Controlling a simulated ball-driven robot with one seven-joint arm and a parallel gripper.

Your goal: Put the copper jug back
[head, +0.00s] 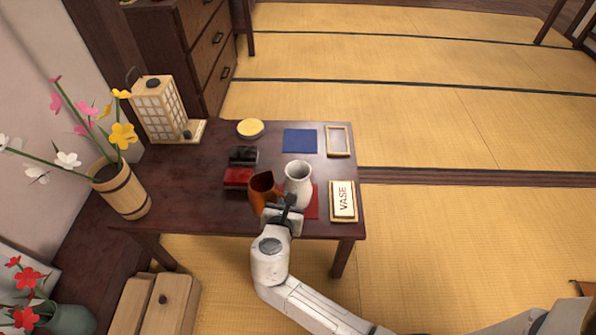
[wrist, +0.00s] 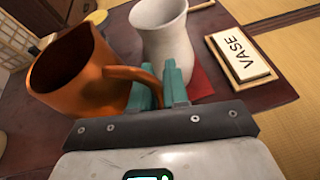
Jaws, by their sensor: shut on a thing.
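The copper jug (head: 262,188) is near the table's front edge, just left of the white vase (head: 298,186). In the wrist view the jug (wrist: 72,78) fills the left side, open mouth up, handle toward the vase. My gripper (wrist: 173,85) is shut on the jug's handle, its teal fingers around it. In the head view my gripper (head: 288,205) hides part of the jug's base and handle. I cannot tell whether the jug touches the table. The vase stands on a red square (head: 312,207), close to the fingers. A blue square (head: 300,140) lies bare behind it.
A VASE sign (head: 343,202) stands right of the vase; a pale frame (head: 338,141) is right of the blue square. Red (head: 238,177) and black (head: 243,155) boxes and a yellow round thing (head: 250,128) are left. A lantern (head: 160,108) and flower bucket (head: 121,190) are farther left.

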